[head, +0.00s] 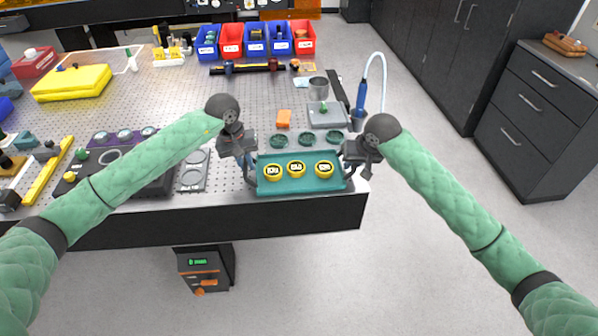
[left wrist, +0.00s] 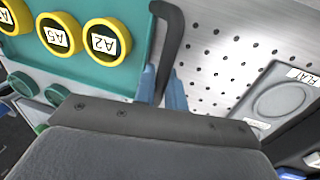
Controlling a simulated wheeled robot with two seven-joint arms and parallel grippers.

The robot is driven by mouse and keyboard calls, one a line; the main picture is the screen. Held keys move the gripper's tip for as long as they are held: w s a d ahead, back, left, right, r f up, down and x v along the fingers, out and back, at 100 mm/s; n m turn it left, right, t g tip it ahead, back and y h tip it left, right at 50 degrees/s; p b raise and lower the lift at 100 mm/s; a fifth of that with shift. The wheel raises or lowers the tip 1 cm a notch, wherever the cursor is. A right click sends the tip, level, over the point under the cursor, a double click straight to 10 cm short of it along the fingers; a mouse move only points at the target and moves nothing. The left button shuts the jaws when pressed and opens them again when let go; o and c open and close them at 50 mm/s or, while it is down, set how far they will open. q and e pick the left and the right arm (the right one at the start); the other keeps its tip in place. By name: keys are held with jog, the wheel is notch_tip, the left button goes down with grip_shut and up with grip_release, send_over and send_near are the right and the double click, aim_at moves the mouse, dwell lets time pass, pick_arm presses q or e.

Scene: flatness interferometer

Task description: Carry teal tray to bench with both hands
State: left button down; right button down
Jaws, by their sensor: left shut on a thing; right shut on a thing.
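The teal tray (head: 300,187) is at the front right edge of the perforated bench (head: 240,110), level, with three yellow-rimmed labelled round pieces (head: 296,168) in it. My left gripper (head: 248,172) is shut on the tray's dark left handle. In the left wrist view the handle (left wrist: 172,50) passes between the blue fingertips (left wrist: 160,88), beside the teal tray (left wrist: 90,72). My right gripper (head: 351,168) is shut at the tray's right end; its handle is mostly hidden. Whether the tray touches the bench top cannot be told.
Three dark green round pieces (head: 306,139) lie just behind the tray. A grey plate with round recesses (head: 194,170) and a dark fixture (head: 125,165) lie to the left. An orange block (head: 284,118), a grey scale (head: 327,115) and a blue hose tool (head: 361,98) stand behind.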

pick_arm(q)
jog(key=shift+r, duration=0.2)
pick_arm(e)
jog(key=shift+r, duration=0.15)
